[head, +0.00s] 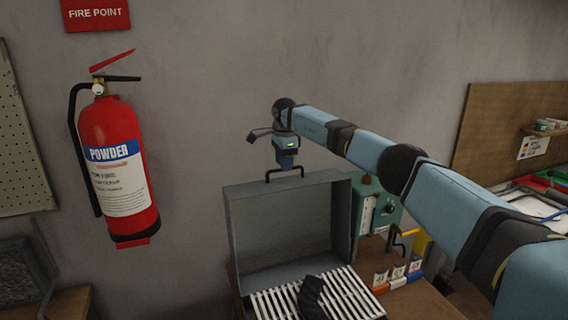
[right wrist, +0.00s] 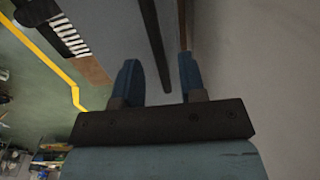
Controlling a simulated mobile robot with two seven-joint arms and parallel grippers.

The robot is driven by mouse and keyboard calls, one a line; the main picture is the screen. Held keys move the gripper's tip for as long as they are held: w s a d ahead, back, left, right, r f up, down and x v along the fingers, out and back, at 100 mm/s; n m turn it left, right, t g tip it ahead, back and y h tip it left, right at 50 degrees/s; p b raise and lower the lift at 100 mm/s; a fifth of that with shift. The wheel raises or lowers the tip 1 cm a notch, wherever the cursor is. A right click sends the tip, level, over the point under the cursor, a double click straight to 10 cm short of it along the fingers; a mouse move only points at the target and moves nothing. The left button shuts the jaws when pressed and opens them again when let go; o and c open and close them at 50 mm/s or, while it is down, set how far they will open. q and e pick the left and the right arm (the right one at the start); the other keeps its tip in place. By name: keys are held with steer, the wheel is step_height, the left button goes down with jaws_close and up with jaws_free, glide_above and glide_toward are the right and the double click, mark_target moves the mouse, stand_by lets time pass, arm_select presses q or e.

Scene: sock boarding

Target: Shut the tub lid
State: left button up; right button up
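The grey tub (head: 243,306) stands on the bench with its lid (head: 290,228) open and upright against the wall side. A dark bar handle (head: 284,172) sits on the lid's top edge. My right gripper (head: 286,164) is at this handle, pointing down. In the right wrist view the two blue fingers (right wrist: 160,68) are apart, and the dark handle bar (right wrist: 154,45) runs between them without visible contact on either side. Inside the tub are white slats (head: 345,295) with a dark sock-like piece (head: 311,298) on them. My left gripper is not in view.
A teal box (head: 383,205) stands close to the right of the lid. Several small coloured items (head: 398,278) lie on the wooden bench (head: 428,300) right of the tub. A red fire extinguisher (head: 112,160) hangs on the wall at left.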

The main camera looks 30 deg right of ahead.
steer(key=shift+f, duration=0.6)
jaws_close()
